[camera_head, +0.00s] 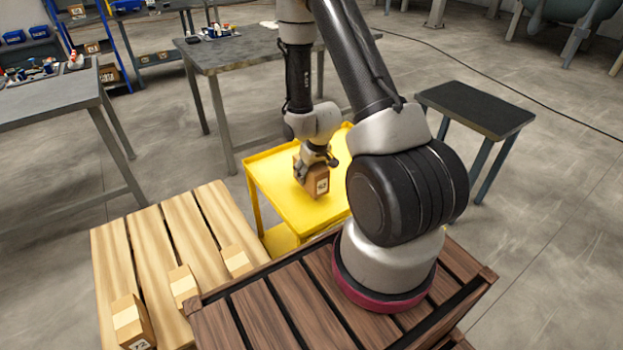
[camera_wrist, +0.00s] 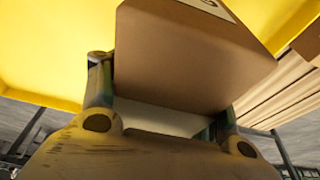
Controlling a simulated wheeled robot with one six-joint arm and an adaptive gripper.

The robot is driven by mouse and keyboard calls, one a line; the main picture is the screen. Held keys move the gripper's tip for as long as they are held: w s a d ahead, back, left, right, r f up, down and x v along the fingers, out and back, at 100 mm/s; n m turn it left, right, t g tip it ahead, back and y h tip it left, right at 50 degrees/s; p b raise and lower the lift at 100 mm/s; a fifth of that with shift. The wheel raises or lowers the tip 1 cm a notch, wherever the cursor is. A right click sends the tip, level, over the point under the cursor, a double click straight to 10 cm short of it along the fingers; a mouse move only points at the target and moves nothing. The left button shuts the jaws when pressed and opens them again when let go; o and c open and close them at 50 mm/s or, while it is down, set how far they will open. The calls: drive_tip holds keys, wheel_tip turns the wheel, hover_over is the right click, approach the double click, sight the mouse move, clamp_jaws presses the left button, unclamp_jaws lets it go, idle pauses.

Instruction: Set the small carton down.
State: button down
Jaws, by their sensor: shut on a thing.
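The small carton (camera_head: 316,184) is a brown box with a white label, over the top of the yellow cart (camera_head: 276,189). My gripper (camera_head: 316,163) is shut on the carton from above. In the wrist view the carton (camera_wrist: 190,60) sits between the two fingers (camera_wrist: 165,115), with the yellow surface (camera_wrist: 50,50) behind it. I cannot tell whether its bottom touches the cart top. The far right part of the cart is hidden behind my arm.
A pale wooden pallet (camera_head: 150,235) at the left holds several similar cartons (camera_head: 128,318). Grey tables (camera_head: 240,52) stand behind the cart and at the left. A small black-topped table (camera_head: 476,107) stands at the right. The cart top beside the carton looks clear.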

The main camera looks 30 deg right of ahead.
sight(315, 166)
drive_tip(key=shift+f, duration=1.65)
drive_tip(key=shift+f, duration=0.1)
drive_tip(key=shift+c, duration=1.8)
unclamp_jaws()
drive_tip(key=v, duration=1.2)
drive_tip(key=shift+w, duration=0.1)
drive_tip(key=s+a+r, duration=0.1)
drive_tip(key=s+r, duration=0.2)
drive_tip(key=r, duration=0.6)
drive_tip(key=s+a+r+h, duration=0.1)
drive_tip(key=s+r, duration=0.3)
drive_tip(key=r, duration=0.5)
drive_tip(key=s+a+r, duration=0.1)
drive_tip(key=s+r, duration=0.2)
drive_tip(key=r, duration=0.7)
drive_tip(key=s+a+r, duration=0.2)
drive_tip(key=s+r, duration=0.3)
drive_tip(key=s, duration=0.6)
drive_tip(key=shift+t+y, duration=0.4)
